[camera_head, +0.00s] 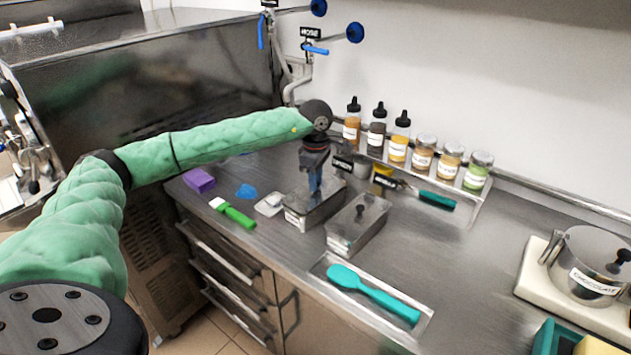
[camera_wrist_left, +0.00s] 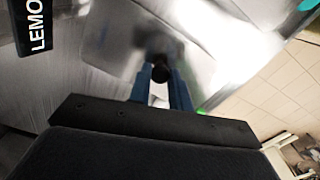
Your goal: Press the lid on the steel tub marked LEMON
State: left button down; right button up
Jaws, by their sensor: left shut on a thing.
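My left gripper (camera_head: 315,188) points down over the left steel tub (camera_head: 303,222) on the counter. In the left wrist view its blue fingers (camera_wrist_left: 161,84) are shut on the black knob (camera_wrist_left: 160,70) of a steel lid (camera_wrist_left: 110,45). The lid lies at the top of that tub; whether it is fully down all round cannot be told. A black sign reading "LEMO", cut off by the frame edge (camera_wrist_left: 38,25), shows beside it in the wrist view. A second steel tub (camera_head: 345,243) with a black-knobbed lid stands close to the right. My right gripper is not in view.
Bottles and jars (camera_head: 398,140) line the back ledge, with black signs (camera_head: 343,163) before them. A green brush (camera_head: 233,213), a purple block (camera_head: 199,180) and a teal spatula (camera_head: 375,293) lie nearby. A chocolate pot (camera_head: 590,265) stands right. The counter's middle right is clear.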

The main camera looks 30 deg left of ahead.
pick_arm(q)
jog(key=shift+f+b, duration=0.2)
jog(key=shift+b, duration=0.85)
dwell(2.0)
dwell(0.4)
jog(key=c, duration=0.7)
grip_release()
jog(key=shift+r, duration=0.2)
jog(key=shift+r+p, duration=0.95)
jog(key=shift+r, duration=2.4)
jog(key=shift+c, duration=0.3)
grip_shut()
